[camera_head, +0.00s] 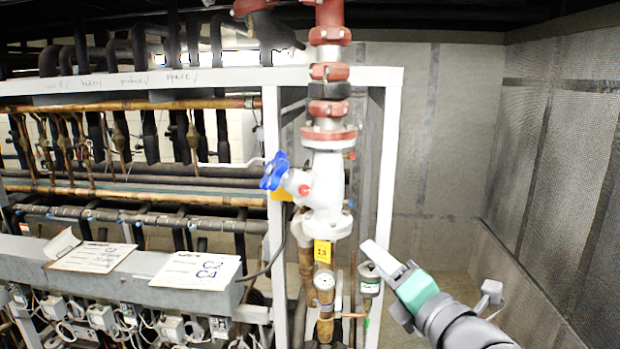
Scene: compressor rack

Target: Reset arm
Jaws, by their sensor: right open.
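My right gripper (384,264) comes in from the lower right, with a pale finger, a green part and a dark wrist. It is open, and nothing shows between its fingers. It is just right of the lower pipework, in front of the rack's white post, and I cannot tell how far it is from them. The white valve body (327,187) stands upright at centre with a blue handwheel (275,171) on its left side. The gripper is below and right of this valve. My left gripper is not in view.
Red-flanged pipe (330,72) runs up from the valve. A yellow tag (322,251) and a small gauge (324,281) are below it.

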